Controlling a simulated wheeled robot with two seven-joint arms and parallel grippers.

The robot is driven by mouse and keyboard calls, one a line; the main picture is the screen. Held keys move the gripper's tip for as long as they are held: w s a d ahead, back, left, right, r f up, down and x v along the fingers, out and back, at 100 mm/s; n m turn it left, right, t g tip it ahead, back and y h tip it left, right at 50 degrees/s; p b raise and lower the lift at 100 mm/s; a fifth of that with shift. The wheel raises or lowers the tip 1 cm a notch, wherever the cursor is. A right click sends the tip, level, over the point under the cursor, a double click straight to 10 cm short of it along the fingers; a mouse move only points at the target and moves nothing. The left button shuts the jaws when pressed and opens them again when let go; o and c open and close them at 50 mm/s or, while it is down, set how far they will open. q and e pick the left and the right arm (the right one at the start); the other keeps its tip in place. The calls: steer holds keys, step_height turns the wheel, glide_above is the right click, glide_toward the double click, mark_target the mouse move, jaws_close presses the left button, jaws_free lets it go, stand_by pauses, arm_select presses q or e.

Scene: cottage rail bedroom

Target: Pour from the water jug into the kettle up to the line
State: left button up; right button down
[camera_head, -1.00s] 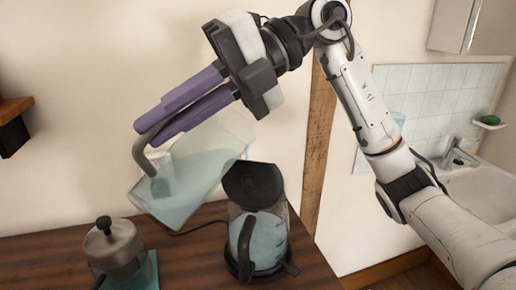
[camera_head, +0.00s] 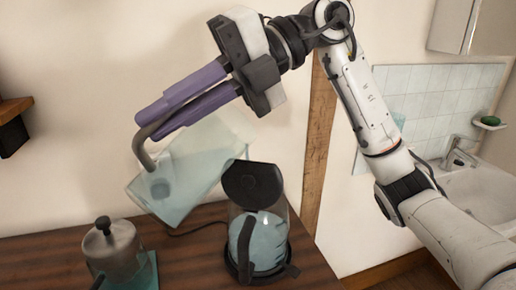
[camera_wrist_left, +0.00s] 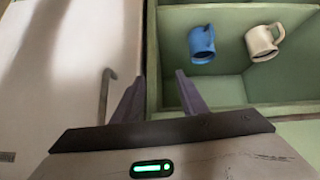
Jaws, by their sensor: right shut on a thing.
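The clear water jug (camera_head: 190,172) is tilted in the air in the head view, its mouth to the right over the kettle. Pale blue water shows inside it. My right gripper (camera_head: 163,118) is shut on the jug's grey handle (camera_head: 143,150). The glass kettle (camera_head: 265,235) stands upright on the wooden counter, its black lid (camera_head: 252,184) raised. It holds bluish water; I cannot make out the fill line or a clear stream. My left gripper (camera_wrist_left: 158,95) is open and empty in the left wrist view, away from both.
A metal-lidded glass pot (camera_head: 112,250) stands left of the kettle on the wooden counter (camera_head: 190,255). A sink (camera_head: 485,185) is at right.

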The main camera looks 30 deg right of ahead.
steer(key=shift+w+d+r+y+b, duration=0.15)
steer(key=shift+d+r+y+b, duration=0.7)
steer(key=shift+r, duration=0.2)
stand_by(2.7)
